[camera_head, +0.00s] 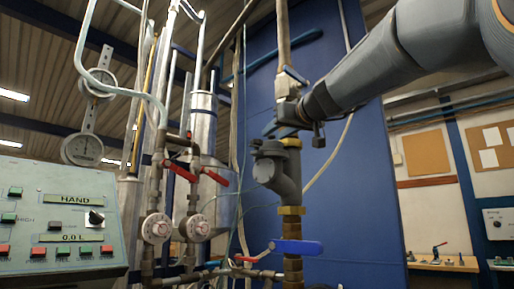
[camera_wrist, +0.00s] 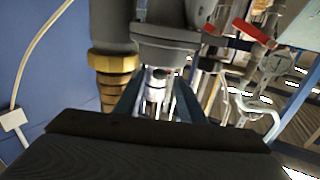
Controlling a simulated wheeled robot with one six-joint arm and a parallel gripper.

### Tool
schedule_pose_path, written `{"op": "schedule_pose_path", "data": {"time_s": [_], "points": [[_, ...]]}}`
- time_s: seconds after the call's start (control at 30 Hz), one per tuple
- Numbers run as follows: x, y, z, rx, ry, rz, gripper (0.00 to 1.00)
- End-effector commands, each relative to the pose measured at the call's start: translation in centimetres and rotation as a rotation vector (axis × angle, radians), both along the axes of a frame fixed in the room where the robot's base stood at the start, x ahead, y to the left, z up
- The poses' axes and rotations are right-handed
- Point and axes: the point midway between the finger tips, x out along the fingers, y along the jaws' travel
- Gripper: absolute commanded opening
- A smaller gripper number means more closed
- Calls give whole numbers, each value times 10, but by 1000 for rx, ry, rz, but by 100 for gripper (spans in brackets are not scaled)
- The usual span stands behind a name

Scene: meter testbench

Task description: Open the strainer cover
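The strainer (camera_head: 280,178) is a dark grey Y-shaped body on the vertical pipe, between brass fittings. Its cover (camera_head: 268,148) is the round grey cap at its upper left end. My gripper (camera_head: 270,129) is just above the cover, reaching in from the right. In the wrist view the strainer's grey round end (camera_wrist: 166,38) lies beyond the fingertips. My gripper (camera_wrist: 158,82) shows two fingers apart, with shiny metal visible in the gap. Nothing is clearly held between them. Whether the fingertips touch the cover cannot be told.
A blue-handled valve (camera_head: 298,247) sits low on the same pipe. Red-handled valves (camera_head: 180,170) and pipes stand to the left. A control panel (camera_head: 60,217) is at the far left. A blue wall (camera_head: 345,190) stands behind. A brass fitting (camera_wrist: 112,62) is beside the strainer.

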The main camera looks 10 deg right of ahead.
Motion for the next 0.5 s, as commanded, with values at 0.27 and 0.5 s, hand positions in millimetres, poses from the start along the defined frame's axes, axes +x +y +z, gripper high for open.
{"op": "schedule_pose_path", "data": {"time_s": [0.27, 0.5], "points": [[39, 9, 0, 1, 3, 1, 36], [66, 16, 1, 0, 2, 2, 36]]}}
